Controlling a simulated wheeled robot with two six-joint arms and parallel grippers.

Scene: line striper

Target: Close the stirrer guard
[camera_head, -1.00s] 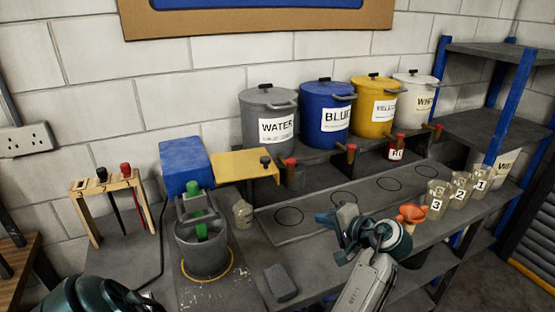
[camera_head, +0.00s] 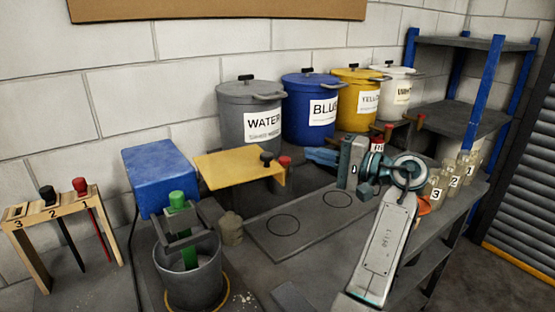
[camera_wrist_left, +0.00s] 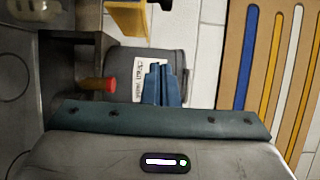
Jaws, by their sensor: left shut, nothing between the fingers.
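The stirrer guard (camera_head: 240,166) is a flat yellow plate with a black knob near its right end. It sticks out to the right from the blue stirrer box (camera_head: 163,178). The grey mixing pot (camera_head: 192,280), with a green stirrer part (camera_head: 178,200), stands in front of the box, not covered by the plate. My left gripper (camera_head: 312,154) is shut and empty, right of the guard and apart from it, in front of the blue paint pot. Its blue fingers (camera_wrist_left: 164,85) also show in the left wrist view, with the guard (camera_wrist_left: 128,18) at the top edge. My right gripper is not in view.
Paint pots labelled WATER (camera_head: 250,115), BLUE (camera_head: 312,108), yellow and white stand on a raised shelf with red-ended taps. A wooden rack (camera_head: 60,215) holds tools at left. A small jar (camera_head: 231,228) stands by the mixing pot. Numbered cups stand at right.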

